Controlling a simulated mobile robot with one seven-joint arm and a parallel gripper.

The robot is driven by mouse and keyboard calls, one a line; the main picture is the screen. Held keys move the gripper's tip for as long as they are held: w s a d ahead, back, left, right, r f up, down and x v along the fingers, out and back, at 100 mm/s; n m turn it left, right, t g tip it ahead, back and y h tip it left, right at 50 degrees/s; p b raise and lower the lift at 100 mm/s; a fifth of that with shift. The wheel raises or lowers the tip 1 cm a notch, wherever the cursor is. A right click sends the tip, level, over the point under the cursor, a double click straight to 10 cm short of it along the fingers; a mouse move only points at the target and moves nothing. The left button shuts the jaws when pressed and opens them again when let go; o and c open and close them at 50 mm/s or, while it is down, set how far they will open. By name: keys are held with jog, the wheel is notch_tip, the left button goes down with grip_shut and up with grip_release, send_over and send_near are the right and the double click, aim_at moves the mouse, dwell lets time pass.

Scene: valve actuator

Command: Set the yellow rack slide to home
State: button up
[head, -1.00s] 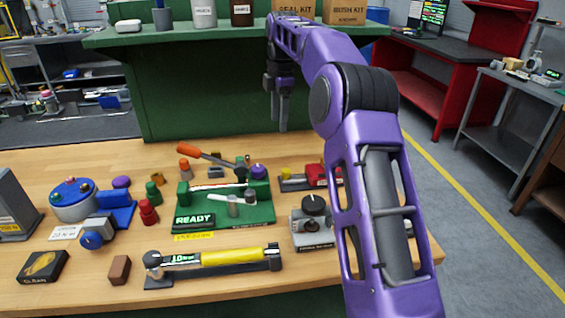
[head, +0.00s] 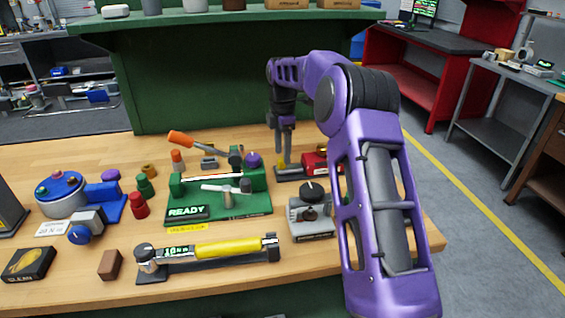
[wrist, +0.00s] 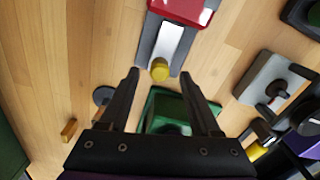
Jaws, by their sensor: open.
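A small rack slide with a yellow knob (head: 281,162) on a dark grey rail (head: 288,176) stands at the back right of the bench, a red block (head: 316,161) at its right end. In the wrist view the yellow knob (wrist: 160,73) sits at the near end of a silver strip (wrist: 171,40), with the red block (wrist: 182,9) beyond. My gripper (head: 285,157) points down over the knob end, partly covering it. In the wrist view my gripper (wrist: 160,76) is open, its fingers apart on either side of the knob in the picture. Contact cannot be told.
A green fixture marked READY (head: 225,207) with an orange-handled lever (head: 182,140) stands left of the rail. A grey block with a black knob (head: 311,215) is in front. A yellow-barrelled tool (head: 226,248) lies along the front. Bare wood (head: 115,155) shows at the back left.

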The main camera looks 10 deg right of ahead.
jog(key=shift+f, duration=1.6)
grip_shut()
